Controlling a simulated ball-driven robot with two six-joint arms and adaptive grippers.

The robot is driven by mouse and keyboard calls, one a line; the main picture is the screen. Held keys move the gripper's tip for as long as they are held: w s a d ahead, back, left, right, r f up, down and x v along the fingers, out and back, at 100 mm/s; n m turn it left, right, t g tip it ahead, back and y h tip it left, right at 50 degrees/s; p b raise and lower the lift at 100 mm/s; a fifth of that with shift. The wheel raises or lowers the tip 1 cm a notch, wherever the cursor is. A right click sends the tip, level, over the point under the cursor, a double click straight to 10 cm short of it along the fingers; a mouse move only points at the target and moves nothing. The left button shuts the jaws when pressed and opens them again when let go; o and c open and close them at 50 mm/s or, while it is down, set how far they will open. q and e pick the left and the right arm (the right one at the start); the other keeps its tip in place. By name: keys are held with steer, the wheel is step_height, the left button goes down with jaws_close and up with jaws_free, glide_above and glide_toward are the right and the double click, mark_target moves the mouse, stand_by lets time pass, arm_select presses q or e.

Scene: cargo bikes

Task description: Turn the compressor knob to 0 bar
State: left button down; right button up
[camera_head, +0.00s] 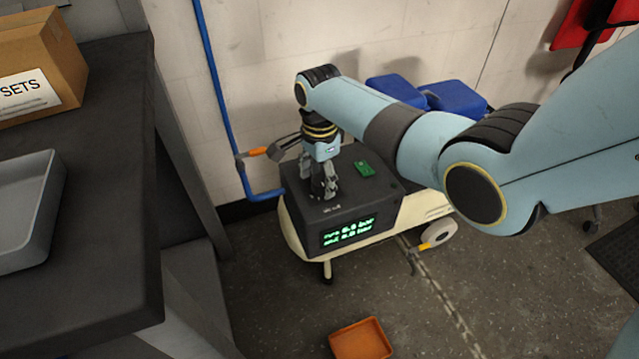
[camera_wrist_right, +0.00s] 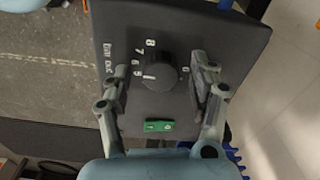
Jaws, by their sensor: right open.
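The compressor (camera_head: 390,210) stands on the floor against the wall, with a dark control box (camera_head: 300,205) on top. In the right wrist view the round black knob (camera_wrist_right: 160,71) sits on the dark panel, with numbers around it, 5 to 8 on the left and a 0 at the right. A pale mark on it seems to face the 5 side. My right gripper (camera_head: 324,192) points down over the panel and hides the knob in the head view. Its fingers (camera_wrist_right: 157,92) are open, spread on both sides of the knob without visible contact. My left gripper is not in view.
A green switch (camera_head: 364,168) sits beside the knob. The green display (camera_head: 349,231) on the box front is too blurred to read surely. A blue pipe (camera_head: 212,80) runs down the wall. A dark counter (camera_head: 110,130) stands left; an orange tray (camera_head: 361,340) lies on the floor.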

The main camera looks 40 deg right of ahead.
steer(key=shift+f, duration=0.35)
steer(key=c, duration=1.1)
steer(key=shift+c, duration=0.2)
steer(key=shift+r, duration=0.1)
